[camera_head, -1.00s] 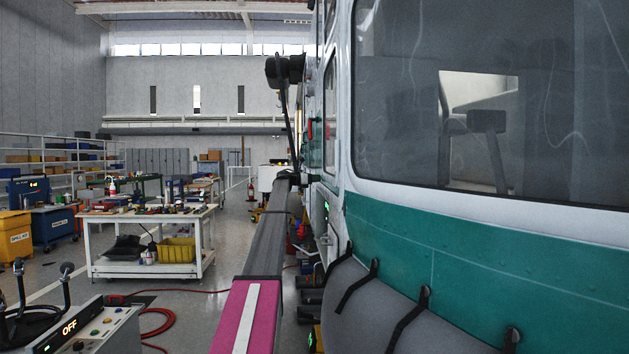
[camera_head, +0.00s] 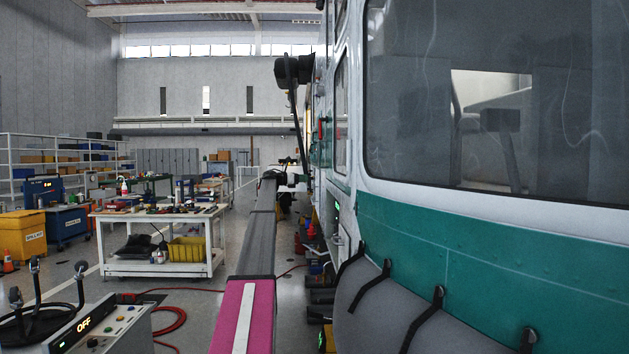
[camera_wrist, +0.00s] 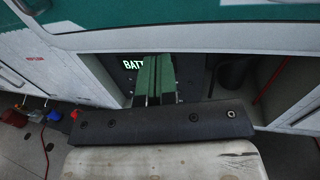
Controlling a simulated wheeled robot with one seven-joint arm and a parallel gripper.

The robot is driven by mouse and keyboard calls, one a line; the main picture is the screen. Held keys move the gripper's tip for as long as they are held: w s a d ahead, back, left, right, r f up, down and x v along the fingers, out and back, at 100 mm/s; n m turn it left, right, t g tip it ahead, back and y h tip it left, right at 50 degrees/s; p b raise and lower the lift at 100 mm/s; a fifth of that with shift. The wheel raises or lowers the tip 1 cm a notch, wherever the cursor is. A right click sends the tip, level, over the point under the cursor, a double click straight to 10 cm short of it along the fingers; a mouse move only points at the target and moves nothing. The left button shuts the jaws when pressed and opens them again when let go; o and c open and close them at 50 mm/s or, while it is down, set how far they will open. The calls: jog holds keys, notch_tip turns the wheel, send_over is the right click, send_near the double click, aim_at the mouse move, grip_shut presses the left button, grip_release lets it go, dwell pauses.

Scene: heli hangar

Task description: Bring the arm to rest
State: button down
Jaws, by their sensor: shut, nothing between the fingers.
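My arm (camera_head: 260,245) reaches straight ahead from the bottom of the head view, pink with a white stripe near me and grey farther out. It runs close along the left of the white and green helicopter (camera_head: 460,250). My gripper (camera_wrist: 154,62) shows in the wrist view as green fingers lying side by side, shut and empty, beyond a dark bar. The fingers point at an open bay in the helicopter's side, where a lit label beginning "BATT" (camera_wrist: 133,63) is partly hidden behind them. I cannot tell whether the fingertips touch anything there.
A white work table (camera_head: 160,217) with tools and a yellow bin stands left of my arm. A control box reading OFF (camera_head: 95,325) is at the near left. A red hose (camera_head: 170,322) lies on the floor. Clear floor runs between table and arm.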

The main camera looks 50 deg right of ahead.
jog(key=shift+v, duration=1.05)
